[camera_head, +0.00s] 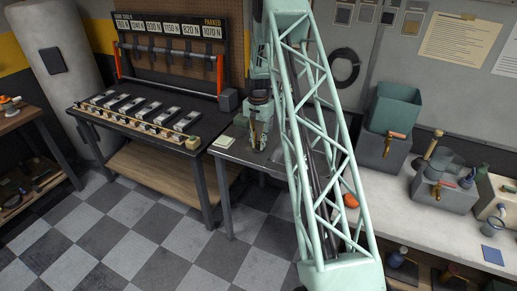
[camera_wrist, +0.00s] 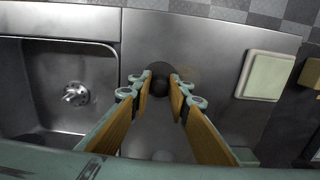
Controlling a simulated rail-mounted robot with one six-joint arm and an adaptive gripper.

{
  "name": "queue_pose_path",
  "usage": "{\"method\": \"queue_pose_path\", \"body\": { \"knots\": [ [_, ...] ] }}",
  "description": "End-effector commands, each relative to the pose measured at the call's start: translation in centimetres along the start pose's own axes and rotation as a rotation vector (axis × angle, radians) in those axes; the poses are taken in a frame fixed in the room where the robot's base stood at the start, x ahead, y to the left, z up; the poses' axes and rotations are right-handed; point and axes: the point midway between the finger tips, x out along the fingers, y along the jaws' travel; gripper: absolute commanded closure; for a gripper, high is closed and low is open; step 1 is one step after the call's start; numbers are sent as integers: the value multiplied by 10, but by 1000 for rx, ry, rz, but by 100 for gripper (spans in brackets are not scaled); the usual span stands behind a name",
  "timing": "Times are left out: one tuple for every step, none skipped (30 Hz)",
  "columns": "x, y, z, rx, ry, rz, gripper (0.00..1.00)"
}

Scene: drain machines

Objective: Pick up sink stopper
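The sink stopper (camera_wrist: 160,86) is a small dark round piece with a knob on the metal counter, right of the sink basin in the wrist view. My gripper (camera_wrist: 161,84) is over it, with one wood-coloured finger on each side. The fingers are apart, and narrow gaps seem to show beside the knob; contact is not clear. In the head view my gripper (camera_head: 258,140) points down over the metal counter, and I cannot make out the stopper there. The basin (camera_wrist: 50,85) has a drain fitting (camera_wrist: 75,94) at its bottom.
A pale square pad (camera_wrist: 264,75) lies on the counter right of the stopper. In the head view, a bench (camera_head: 150,125) with several small devices stands left. A grey worktop (camera_head: 410,225) with boxes and an orange item (camera_head: 351,201) is right. My green lattice arm hides the middle.

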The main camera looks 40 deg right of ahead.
Motion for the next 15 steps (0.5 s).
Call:
{"method": "queue_pose_path", "body": {
  "knots": [
    [0,0,0,0,0,0,83],
    [0,0,0,0,0,0,84],
    [0,0,0,0,0,0,88],
    [0,0,0,0,0,0,90],
    [0,0,0,0,0,0,93],
    [0,0,0,0,0,0,97],
    [0,0,0,0,0,0,97],
    [0,0,0,0,0,0,97],
    [0,0,0,0,0,0,97],
    [0,0,0,0,0,0,97],
    [0,0,0,0,0,0,97],
    [0,0,0,0,0,0,97],
    [0,0,0,0,0,0,97],
    [0,0,0,0,0,0,97],
    [0,0,0,0,0,0,97]
  ]
}}
